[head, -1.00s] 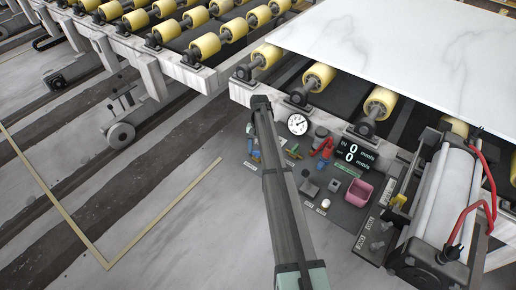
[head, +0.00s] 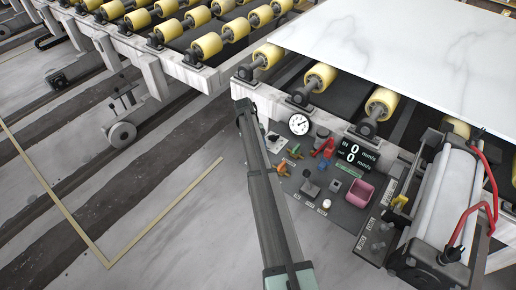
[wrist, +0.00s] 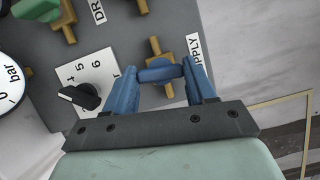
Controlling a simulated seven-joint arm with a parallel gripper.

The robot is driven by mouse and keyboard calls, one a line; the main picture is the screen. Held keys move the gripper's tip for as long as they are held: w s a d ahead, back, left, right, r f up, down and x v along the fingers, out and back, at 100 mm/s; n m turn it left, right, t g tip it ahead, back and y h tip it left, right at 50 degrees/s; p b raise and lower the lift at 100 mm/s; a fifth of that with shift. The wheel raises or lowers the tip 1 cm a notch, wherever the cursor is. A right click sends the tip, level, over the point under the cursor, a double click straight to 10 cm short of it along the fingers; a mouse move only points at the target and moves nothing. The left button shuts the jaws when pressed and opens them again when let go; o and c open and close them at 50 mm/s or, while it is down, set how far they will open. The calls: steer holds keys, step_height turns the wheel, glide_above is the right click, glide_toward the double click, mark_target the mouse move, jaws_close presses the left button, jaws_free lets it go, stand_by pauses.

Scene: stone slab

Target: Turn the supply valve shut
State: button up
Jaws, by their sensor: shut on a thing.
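The supply valve has a brass body (wrist: 154,48) and a blue lever (wrist: 160,75), beside a partly covered label (wrist: 194,50) ending in "PPLY". In the wrist view the lever lies crosswise to the brass body. My gripper (wrist: 164,70) has its blue fingers on both ends of the lever, shut on it. In the head view my arm (head: 262,190) hides the valve and the fingers.
A dial knob (wrist: 78,96) with numbers and a pressure gauge (wrist: 12,85) are left of the valve. A green-handled valve (wrist: 35,8) is at upper left. The panel (head: 345,212) also carries a pink bin (head: 359,193) and a speed display (head: 358,152).

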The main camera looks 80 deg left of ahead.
steer(key=shift+n, duration=0.7)
steer(key=shift+y, duration=0.3)
steer(key=o, duration=1)
steer(key=shift+o, duration=0.2)
steer(key=v, duration=1.4)
steer(key=shift+s+f, duration=0.15)
steer(key=shift+s, duration=0.15)
